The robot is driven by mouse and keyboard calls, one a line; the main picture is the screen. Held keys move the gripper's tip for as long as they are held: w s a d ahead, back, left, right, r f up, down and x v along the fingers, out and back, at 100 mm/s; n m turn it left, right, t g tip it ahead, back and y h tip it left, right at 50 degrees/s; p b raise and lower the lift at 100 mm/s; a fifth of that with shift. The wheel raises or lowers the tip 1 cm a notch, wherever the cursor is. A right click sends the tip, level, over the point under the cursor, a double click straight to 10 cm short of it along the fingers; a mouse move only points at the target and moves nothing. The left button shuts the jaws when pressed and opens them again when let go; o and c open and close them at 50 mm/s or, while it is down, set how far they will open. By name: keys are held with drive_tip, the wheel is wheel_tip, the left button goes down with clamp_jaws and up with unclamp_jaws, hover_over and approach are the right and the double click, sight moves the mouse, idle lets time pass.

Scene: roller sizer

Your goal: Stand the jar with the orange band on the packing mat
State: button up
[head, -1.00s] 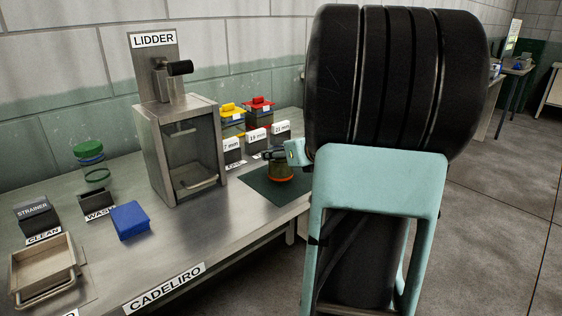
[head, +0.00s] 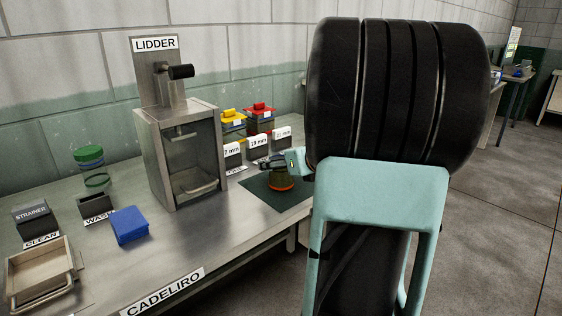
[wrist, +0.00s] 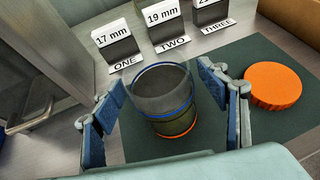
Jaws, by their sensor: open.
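The jar (wrist: 167,98) is clear glass with a blue ring around its middle and an orange band at its base. It stands upright on the dark green packing mat (wrist: 225,146). In the head view the jar (head: 282,177) shows only partly, on the mat (head: 262,196). My gripper (wrist: 165,100) is open, with one blue-padded finger on each side of the jar; I see gaps between pads and glass. In the head view my gripper (head: 280,163) is at the jar's upper part, and my arm hides the area to its right.
An orange disc (wrist: 272,86) lies on the mat right of the jar. Labelled bins, including 17 mm (wrist: 116,40) and 19 mm (wrist: 166,27), stand behind. The lidder (head: 180,140) stands to the left.

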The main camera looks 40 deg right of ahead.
drive_tip(key=shift+s+r, duration=0.2)
drive_tip(key=shift+r, duration=0.15)
drive_tip(key=p+v, duration=0.2)
drive_tip(key=v, duration=0.9)
drive_tip(key=shift+s+p, duration=0.25)
drive_tip(key=shift+p, duration=0.1)
